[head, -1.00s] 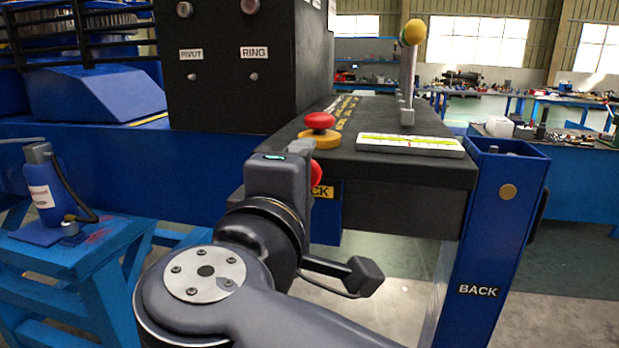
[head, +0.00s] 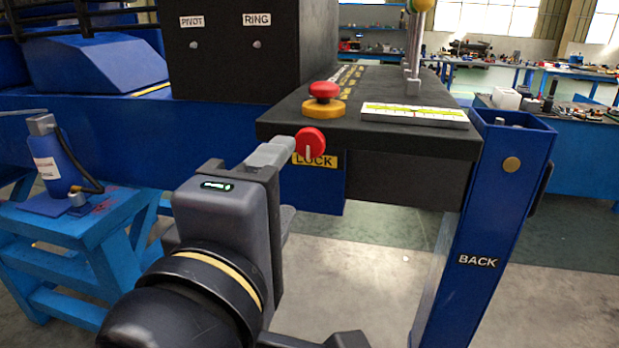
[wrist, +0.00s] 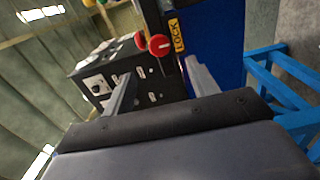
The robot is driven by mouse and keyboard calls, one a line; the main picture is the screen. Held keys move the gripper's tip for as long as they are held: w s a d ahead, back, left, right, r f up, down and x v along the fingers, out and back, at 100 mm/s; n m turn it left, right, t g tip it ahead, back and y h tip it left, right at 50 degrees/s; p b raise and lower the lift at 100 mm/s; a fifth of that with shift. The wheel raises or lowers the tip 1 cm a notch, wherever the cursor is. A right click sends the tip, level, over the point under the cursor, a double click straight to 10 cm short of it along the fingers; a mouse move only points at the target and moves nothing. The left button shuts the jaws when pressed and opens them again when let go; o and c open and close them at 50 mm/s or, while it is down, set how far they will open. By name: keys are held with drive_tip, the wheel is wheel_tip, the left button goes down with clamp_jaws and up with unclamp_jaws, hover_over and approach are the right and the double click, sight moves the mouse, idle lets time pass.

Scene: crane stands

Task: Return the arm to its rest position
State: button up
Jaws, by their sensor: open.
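My gripper (head: 277,150) is in the middle of the head view, in front of the black console. One finger shows there, its tip close to the red LOCK knob (head: 310,142); whether they touch I cannot tell. In the wrist view my gripper (wrist: 158,85) has its two fingers wide apart with nothing between them. The LOCK knob (wrist: 159,45) shows beyond and above the gap between the fingertips. My arm reaches up from the bottom of the head view.
The console shelf (head: 385,136) carries a red-and-yellow emergency button (head: 323,98) and a lever (head: 414,55). A blue BACK post (head: 490,215) stands right. A blue stand (head: 75,235) with a jack (head: 55,165) is left.

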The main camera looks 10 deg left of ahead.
sight(307, 145)
drive_tip(key=shift+s, duration=0.5)
drive_tip(key=shift+w+d+b, duration=0.2)
drive_tip(key=shift+w, duration=2.5)
drive_tip(key=shift+w+d+b, duration=0.2)
drive_tip(key=shift+w, duration=2.5)
drive_tip(key=shift+s, duration=0.15)
